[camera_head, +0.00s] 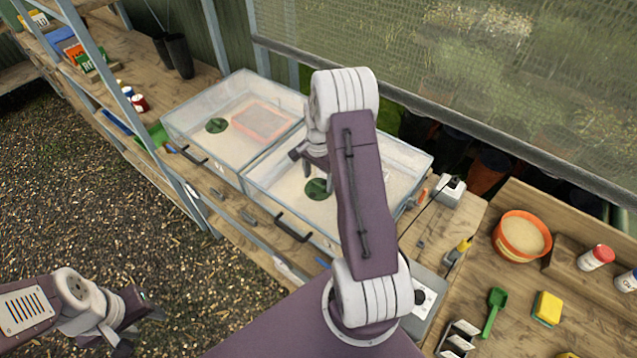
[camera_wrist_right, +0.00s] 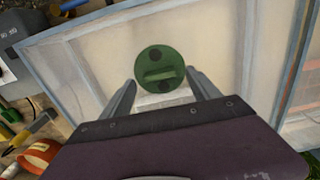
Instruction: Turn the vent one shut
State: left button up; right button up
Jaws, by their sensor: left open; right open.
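Two clear-lidded propagator boxes stand side by side on the bench. The right box (camera_head: 262,180) has a round green vent (camera_head: 318,189) on its lid; the left box (camera_head: 180,122) has another green vent (camera_head: 216,125). My right gripper (camera_head: 308,172) is open above the right box, close to its vent. In the right wrist view this green vent (camera_wrist_right: 160,70), with a raised bar across it and two dark holes, lies just beyond and between the open fingers (camera_wrist_right: 160,98). The fingers look apart from it. My left gripper (camera_head: 140,318) is open and empty at the lower left, over the gravel.
An orange pot of pale grain (camera_head: 521,235), a green scoop (camera_head: 495,305) and a yellow sponge (camera_head: 547,308) are on the bench at right. A white plug box (camera_head: 451,190) sits beside the right box. Black handles (camera_head: 292,227) stick out from the box fronts. Shelves stand at left.

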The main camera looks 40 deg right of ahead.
aim_at(318, 185)
jog(key=r, duration=0.3)
jog(key=r+b, duration=0.1)
jog(key=r, duration=0.2)
jog(key=shift+s+a+r, duration=0.1)
jog(key=shift+a+r, duration=0.1)
jog(key=shift+d+r, duration=0.1)
jog(key=shift+r, duration=0.15)
